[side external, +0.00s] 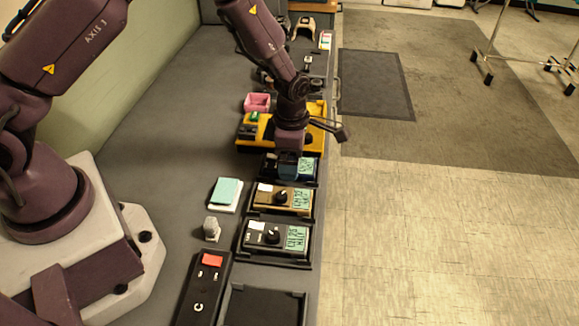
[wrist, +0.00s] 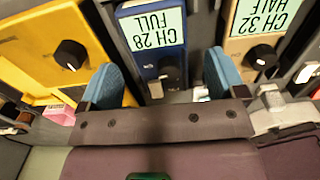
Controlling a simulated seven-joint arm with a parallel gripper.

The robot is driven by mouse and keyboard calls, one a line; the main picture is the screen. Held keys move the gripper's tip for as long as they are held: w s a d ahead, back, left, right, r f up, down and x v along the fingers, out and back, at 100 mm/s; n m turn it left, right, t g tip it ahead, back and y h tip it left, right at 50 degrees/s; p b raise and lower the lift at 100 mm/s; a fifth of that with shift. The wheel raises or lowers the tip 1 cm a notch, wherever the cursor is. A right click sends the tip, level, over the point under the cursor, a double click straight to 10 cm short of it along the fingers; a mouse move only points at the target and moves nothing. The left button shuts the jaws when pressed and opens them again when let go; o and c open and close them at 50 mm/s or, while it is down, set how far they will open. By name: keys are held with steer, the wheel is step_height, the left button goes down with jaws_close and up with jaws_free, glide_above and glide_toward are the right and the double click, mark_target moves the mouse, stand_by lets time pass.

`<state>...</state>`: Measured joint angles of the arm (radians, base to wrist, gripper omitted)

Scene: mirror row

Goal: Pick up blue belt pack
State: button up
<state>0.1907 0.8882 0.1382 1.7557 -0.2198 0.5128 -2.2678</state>
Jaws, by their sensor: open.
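The blue belt pack (wrist: 158,58) lies in a dark cradle, with a green label reading "CH 28 FULL", a knob and a pale switch. In the side external view the blue belt pack (side external: 307,168) shows its label beside my gripper, which covers part of it. My gripper (wrist: 162,82) is open, its blue finger pads apart on the left and right sides of the pack's near end. From the side, my gripper (side external: 289,165) is down over the pack. I cannot tell whether the pads touch it.
A tan pack (side external: 284,198) labelled "CH 32 HALF" and a black pack (side external: 275,237) lie in cradles nearer the camera. An empty cradle (side external: 265,308) follows. A yellow case (side external: 247,143) sits just behind the blue pack. Sticky notes (side external: 227,192) lie to the left.

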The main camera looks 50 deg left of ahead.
step_height(320, 180, down, 2)
steer(key=shift+f, duration=0.25)
steer(key=c, duration=1.1)
steer(key=shift+r, duration=0.15)
